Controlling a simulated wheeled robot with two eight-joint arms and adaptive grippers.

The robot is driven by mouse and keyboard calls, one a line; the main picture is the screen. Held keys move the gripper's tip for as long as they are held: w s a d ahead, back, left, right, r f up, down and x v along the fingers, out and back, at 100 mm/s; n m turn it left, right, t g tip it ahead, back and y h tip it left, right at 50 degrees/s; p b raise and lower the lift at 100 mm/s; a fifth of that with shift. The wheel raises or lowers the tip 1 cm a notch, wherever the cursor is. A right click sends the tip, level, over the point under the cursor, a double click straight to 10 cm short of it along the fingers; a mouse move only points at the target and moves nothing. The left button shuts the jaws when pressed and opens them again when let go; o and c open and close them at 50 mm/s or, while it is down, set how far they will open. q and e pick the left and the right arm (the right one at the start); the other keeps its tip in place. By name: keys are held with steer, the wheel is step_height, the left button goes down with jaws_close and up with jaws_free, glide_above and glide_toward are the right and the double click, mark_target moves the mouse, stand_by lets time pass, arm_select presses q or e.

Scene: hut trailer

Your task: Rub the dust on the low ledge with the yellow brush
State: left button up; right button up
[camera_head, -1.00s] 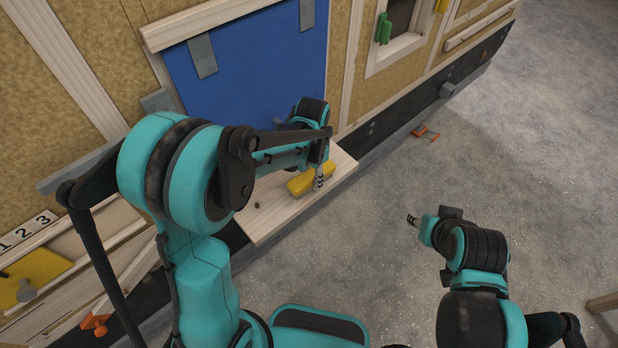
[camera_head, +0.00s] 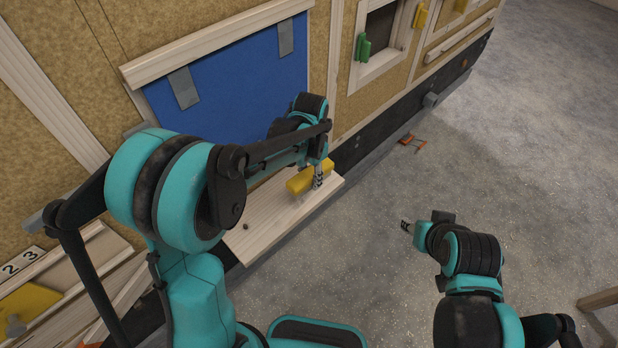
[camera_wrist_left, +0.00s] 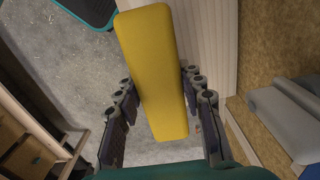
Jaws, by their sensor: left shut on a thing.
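The low ledge (camera_head: 262,232) is a pale wooden board jutting out below a blue panel on the trailer wall. My left gripper (camera_head: 318,180) is shut on the yellow brush (camera_head: 303,182), over the far right part of the ledge. In the left wrist view the brush (camera_wrist_left: 155,65) lies long between the two fingers. I cannot tell whether its underside touches the board.
The blue panel (camera_head: 235,85) rises behind the ledge. A green handle (camera_head: 363,47) is on a window frame further right. An orange object (camera_head: 411,143) lies on the floor by the trailer's dark lower edge. The floor at right is mostly open.

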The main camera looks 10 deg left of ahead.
mark_target(310, 173)
arm_select(q)
steer(key=shift+w+r, duration=0.1)
steer(key=shift+r, duration=0.45)
steer(key=shift+r+p, duration=0.9)
steer(key=shift+r, duration=0.2)
steer(key=shift+f, duration=0.1)
